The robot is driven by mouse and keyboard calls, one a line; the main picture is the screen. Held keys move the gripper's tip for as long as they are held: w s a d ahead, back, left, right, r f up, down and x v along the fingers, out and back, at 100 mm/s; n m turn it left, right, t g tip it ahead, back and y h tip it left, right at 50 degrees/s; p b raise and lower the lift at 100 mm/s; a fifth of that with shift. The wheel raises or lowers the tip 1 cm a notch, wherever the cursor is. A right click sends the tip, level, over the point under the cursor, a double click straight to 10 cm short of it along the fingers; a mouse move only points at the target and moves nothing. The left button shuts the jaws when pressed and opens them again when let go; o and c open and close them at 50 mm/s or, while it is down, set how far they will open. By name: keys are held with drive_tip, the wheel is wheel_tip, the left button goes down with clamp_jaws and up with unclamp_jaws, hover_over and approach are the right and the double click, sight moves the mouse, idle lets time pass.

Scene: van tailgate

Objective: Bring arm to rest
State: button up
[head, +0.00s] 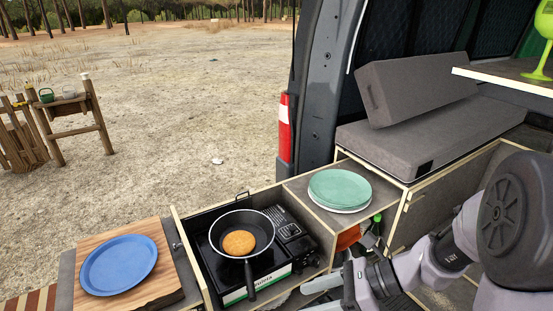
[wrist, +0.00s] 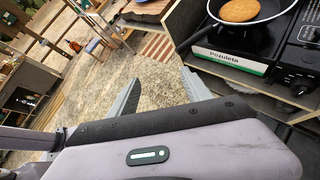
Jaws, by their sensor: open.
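My gripper (head: 322,294) is at the bottom of the head view, low in front of the open drawer with the stove. Its two pale fingers point left and stand apart. In the wrist view my gripper (wrist: 163,92) is open, with only sandy ground showing between the fingers. It holds nothing. My arm comes in from the right side of the head view, bent, beside the van's side cabinet.
A black pan (head: 263,223) with a browned pancake (head: 239,242) sits on the camping stove (head: 293,237). A blue plate (head: 118,265) lies on a wooden board (head: 170,279) at left. Green plates (head: 340,188) are stacked on the cabinet. Grey cushions (head: 430,134) lie behind.

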drive_tip(key=s+d+r+n+t+h, duration=0.1)
drive_tip(key=s+r+n+h, duration=0.3)
drive_tip(key=n, duration=0.5)
drive_tip(key=s+d+r+n+t+h+b, duration=0.1)
drive_tip(key=s+r+n+t+h, duration=0.2)
drive_tip(key=s+r+n+h, duration=0.2)
drive_tip(key=s+n, duration=0.2)
drive_tip(key=n, duration=0.2)
drive_tip(key=shift+d+t+h, duration=0.2)
drive_tip(key=shift+t+h, duration=0.2)
drive_tip(key=shift+s, duration=0.1)
